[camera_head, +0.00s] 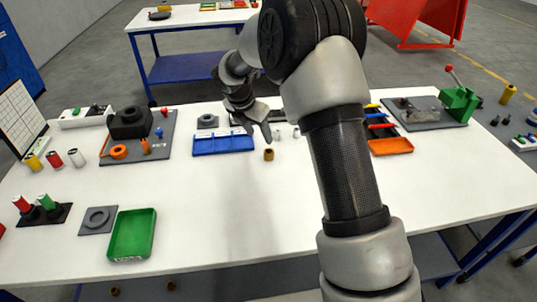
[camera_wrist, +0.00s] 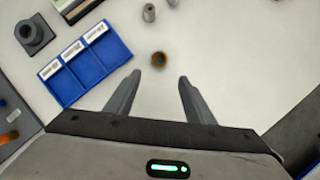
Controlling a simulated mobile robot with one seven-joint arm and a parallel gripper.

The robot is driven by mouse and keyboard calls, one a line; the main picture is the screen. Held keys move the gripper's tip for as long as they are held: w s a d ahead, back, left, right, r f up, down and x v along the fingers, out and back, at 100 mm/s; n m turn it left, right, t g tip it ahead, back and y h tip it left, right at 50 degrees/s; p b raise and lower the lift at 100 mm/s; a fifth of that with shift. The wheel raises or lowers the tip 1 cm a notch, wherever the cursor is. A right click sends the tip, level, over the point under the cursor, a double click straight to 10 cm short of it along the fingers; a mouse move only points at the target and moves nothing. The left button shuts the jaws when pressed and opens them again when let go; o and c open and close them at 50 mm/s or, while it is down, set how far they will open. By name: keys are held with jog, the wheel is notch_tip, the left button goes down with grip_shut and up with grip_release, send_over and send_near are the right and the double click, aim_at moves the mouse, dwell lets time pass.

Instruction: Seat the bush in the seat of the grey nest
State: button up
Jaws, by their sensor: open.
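A small brown bronze-like bush (camera_head: 268,154) stands upright on the white table, just in front of the blue tray's right end. In the wrist view the bush (camera_wrist: 159,59) shows its dark bore and lies just beyond the fingertips, centred between them. My gripper (camera_wrist: 160,78) is open and empty; in the head view my gripper (camera_head: 266,138) hangs just above and behind the bush.
The three-compartment blue tray (camera_head: 223,144) is left of the bush. Two small grey cylinders (camera_wrist: 149,12) stand beyond it. A green tray (camera_head: 132,234) lies front left, an orange tray (camera_head: 391,147) right. The table's front middle is clear.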

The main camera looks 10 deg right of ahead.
send_near(268, 149)
jog(key=f, duration=0.1)
jog(key=s+f, duration=0.1)
jog(key=shift+d+f, duration=0.25)
jog(key=shift+f, duration=0.1)
jog(key=shift+w+x, duration=0.15)
jog(key=shift+x, duration=1.3)
jog(key=shift+w+x, duration=0.1)
jog(key=shift+x, duration=1.35)
jog(key=shift+d+r, duration=0.1)
jog(key=shift+r, duration=0.05)
grip_shut()
